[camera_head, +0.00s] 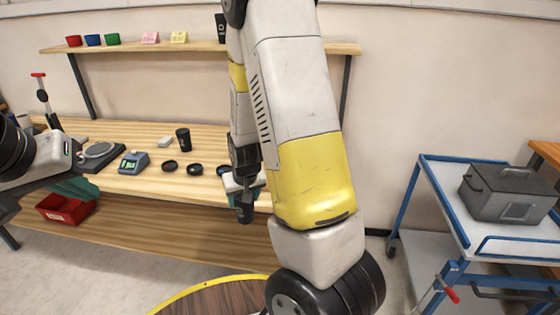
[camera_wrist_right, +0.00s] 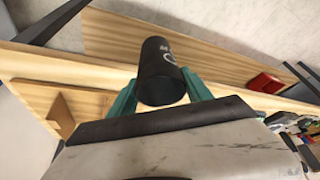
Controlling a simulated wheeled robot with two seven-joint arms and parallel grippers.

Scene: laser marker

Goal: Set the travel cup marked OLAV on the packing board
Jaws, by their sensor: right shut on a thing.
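My right gripper (camera_wrist_right: 162,95) is shut on a black travel cup (camera_wrist_right: 160,72), with a teal finger on each side; light lettering shows on its side but is too small and turned to read. In the head view this cup (camera_head: 244,212) hangs below my right gripper (camera_head: 245,188), in front of the bench edge. A second black cup (camera_head: 183,138) stands upright on the bench, and a third, with a pale mark (camera_head: 221,28), is on the upper shelf, partly hidden by my arm. My left gripper (camera_head: 74,189) is at the left, before the bench. I cannot identify the packing board.
Black lids (camera_head: 194,169), a small scale (camera_head: 133,162) and a dark device (camera_head: 98,155) are on the bench (camera_head: 140,184). A red bin (camera_head: 66,208) sits below. A blue cart (camera_head: 440,200) with a grey box (camera_head: 508,194) stands right. A yellow-rimmed round top (camera_head: 215,297) is in front.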

